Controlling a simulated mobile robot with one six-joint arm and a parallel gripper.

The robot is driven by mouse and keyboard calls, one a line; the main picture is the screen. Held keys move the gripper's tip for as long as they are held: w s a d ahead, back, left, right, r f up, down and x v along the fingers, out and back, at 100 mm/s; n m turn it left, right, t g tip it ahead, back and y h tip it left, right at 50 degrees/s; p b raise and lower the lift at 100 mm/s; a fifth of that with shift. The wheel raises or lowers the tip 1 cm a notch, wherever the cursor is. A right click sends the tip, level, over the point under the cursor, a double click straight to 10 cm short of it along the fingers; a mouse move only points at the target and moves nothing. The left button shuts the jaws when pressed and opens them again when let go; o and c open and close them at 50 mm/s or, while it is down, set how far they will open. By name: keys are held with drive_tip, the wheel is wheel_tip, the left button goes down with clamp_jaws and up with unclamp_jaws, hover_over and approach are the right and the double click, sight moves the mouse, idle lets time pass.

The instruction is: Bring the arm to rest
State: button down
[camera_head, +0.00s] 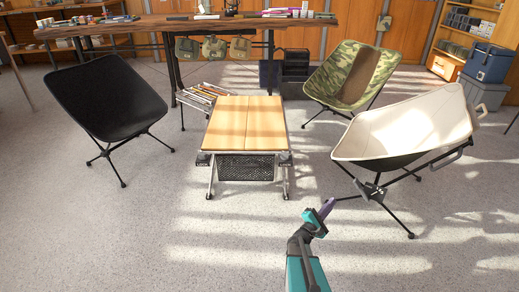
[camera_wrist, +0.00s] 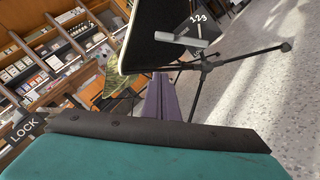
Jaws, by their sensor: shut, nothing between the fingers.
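My gripper (camera_head: 326,208) shows in the head view at the end of my teal and dark arm, low in the middle right. Its purple fingers are together with nothing between them. In the wrist view the purple fingers (camera_wrist: 161,100) point away from the camera, past the dark edge of my own arm. The gripper is in front of and to the right of the folding table (camera_head: 240,118), apart from it. The cream chair (camera_head: 410,130) stands to the right of the gripper; in the head view its near leg end lies close beside the fingertips, and I cannot tell the gap.
A black chair (camera_head: 103,95) stands at the left and a camouflage chair (camera_head: 343,75) behind. A long wooden workbench (camera_head: 150,27) runs along the back. A blue cooler (camera_head: 487,62) sits on a grey box at the right. The floor in front is clear.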

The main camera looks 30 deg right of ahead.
drive_tip(key=w+a+r+y+p, duration=0.2)
drive_tip(key=w+a+r+p, duration=0.1)
drive_tip(key=a+r+p, duration=0.55)
drive_tip(key=w+a+r+y+p, duration=0.1)
drive_tip(key=w+a+r+p, duration=0.2)
drive_tip(key=a+r+p, duration=0.5)
drive_tip(key=s+a+f+m+g+y+p, duration=0.1)
drive_tip(key=s+a+m+g+y+p, duration=0.2)
drive_tip(key=s+a, duration=0.6)
drive_tip(key=s+a+f+m+g+y+p, duration=0.1)
drive_tip(key=s+a+m+g+y+p, duration=0.3)
drive_tip(key=a, duration=1.2)
drive_tip(key=s+a+f+m+g+y+p, duration=0.1)
drive_tip(key=s+a+m+g+y+p, duration=0.2)
drive_tip(key=s+a+y+p, duration=0.6)
drive_tip(key=s+a+p, duration=0.3)
drive_tip(key=s+a, duration=0.1)
drive_tip(key=shift+s+m+g+p, duration=0.3)
drive_tip(key=shift+m, duration=0.1)
drive_tip(key=shift+d, duration=0.1)
